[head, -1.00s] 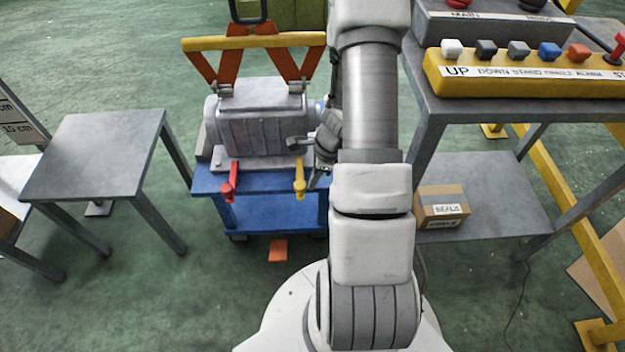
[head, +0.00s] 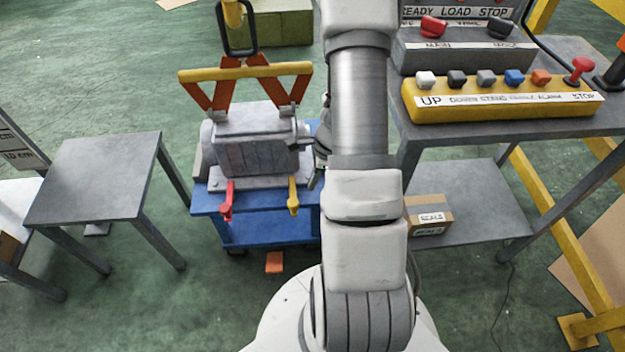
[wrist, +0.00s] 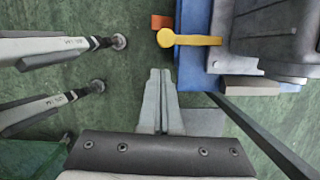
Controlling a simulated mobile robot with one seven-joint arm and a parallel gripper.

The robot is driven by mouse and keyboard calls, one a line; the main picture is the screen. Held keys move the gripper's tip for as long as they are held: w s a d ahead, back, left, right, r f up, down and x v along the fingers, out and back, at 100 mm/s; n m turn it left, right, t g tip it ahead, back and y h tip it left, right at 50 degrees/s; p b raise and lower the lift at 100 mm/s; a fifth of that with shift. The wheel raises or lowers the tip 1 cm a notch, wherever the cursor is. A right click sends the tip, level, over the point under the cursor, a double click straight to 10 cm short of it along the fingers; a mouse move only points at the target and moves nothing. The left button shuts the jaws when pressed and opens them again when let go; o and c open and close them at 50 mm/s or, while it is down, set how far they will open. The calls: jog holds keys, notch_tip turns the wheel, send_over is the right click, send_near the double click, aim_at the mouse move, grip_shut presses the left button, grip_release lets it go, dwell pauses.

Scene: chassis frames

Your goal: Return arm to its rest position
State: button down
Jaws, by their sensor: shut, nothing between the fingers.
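My arm rises through the middle of the head view and hides part of what lies behind it. My gripper (wrist: 159,75) shows in the wrist view with its two pale fingers together and nothing between them. In the head view the gripper end is mostly hidden behind the arm, right beside the blue cart (head: 262,231). The fingers point toward the cart's side, with green floor below. I cannot tell from the head view whether they touch anything.
A grey machine block (head: 248,148) sits on the cart, under an orange lifting frame with a yellow bar (head: 245,71). A yellow lever (head: 293,196) and a red lever (head: 227,201) stand at its front. Right is a bench with a yellow button box (head: 500,104); left, a grey table (head: 95,178).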

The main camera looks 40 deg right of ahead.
jog(key=w+a+r+n+t+p, duration=0.1)
jog(key=a+r+n+p, duration=0.35)
jog(key=r, duration=0.85)
jog(key=w+a+r+n+t+p, duration=0.1)
jog(key=a+r+n, duration=0.6)
jog(key=r, duration=0.6)
jog(key=s+a+r+n+t+h+p, duration=0.1)
jog(key=s+a+r+n+p, duration=0.2)
jog(key=s+r+n, duration=0.3)
jog(key=s+a+r+n+t+h+p, duration=0.1)
jog(key=s+a+r+n+p, duration=0.2)
jog(key=s+r+n, duration=0.4)
notch_tip(320, 180, up, 8)
jog(key=shift+s+a, duration=0.15)
jog(key=shift+a, duration=0.5)
jog(key=shift+n, duration=0.25)
